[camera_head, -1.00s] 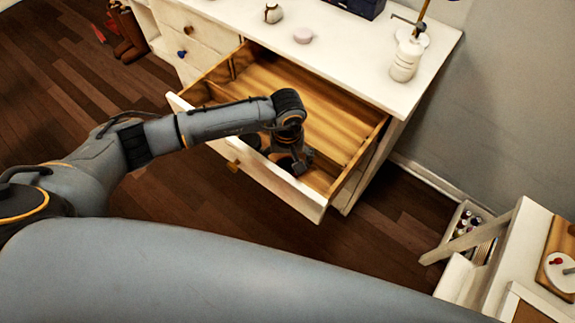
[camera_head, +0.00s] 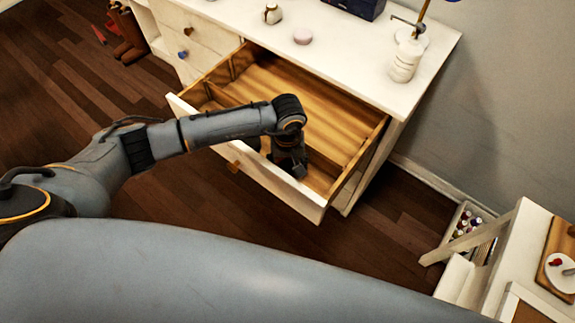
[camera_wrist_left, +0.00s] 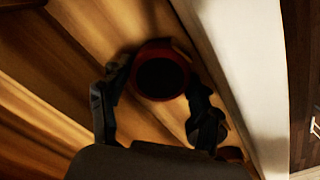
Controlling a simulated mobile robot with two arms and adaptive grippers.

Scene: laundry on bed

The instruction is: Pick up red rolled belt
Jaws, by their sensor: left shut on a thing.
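The red rolled belt (camera_wrist_left: 158,47) shows in the left wrist view as a round roll with a red rim and a dark middle. It is inside the open wooden drawer (camera_head: 320,92), near the drawer's front wall. My left gripper (camera_wrist_left: 158,84) has one finger on each side of the belt and is shut on it. In the head view my left gripper (camera_head: 289,166) reaches down into the front right part of the drawer, and I cannot make out the belt there. My right gripper is not in view.
The drawer's white front panel (camera_head: 262,172) and side walls stand close around the gripper. A white table (camera_head: 540,225) stands at the right.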

